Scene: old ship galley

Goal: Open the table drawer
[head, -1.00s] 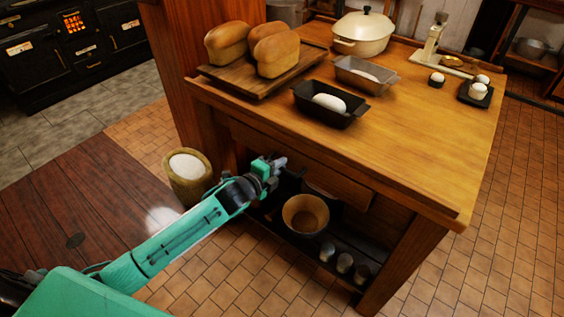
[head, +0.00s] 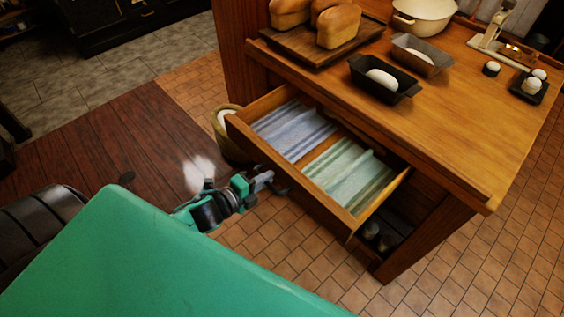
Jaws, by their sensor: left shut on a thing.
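The table drawer (head: 298,197) stands pulled out from under the wooden table top (head: 440,120). Folded striped cloths lie in it, a blue and white one (head: 291,130) on the left and a green and white one (head: 348,172) on the right. My left gripper (head: 268,182) is at the drawer's front face, shut on the dark drawer handle (head: 284,189), which is partly hidden by the fingers. My right gripper is not in view.
On the table are loaves on a wooden board (head: 311,56), two loaf tins with dough (head: 385,80), a cream pot (head: 424,14) and a scale (head: 494,35). A sack (head: 226,128) stands on the floor left of the drawer. Metal cups (head: 379,238) sit on the lower shelf.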

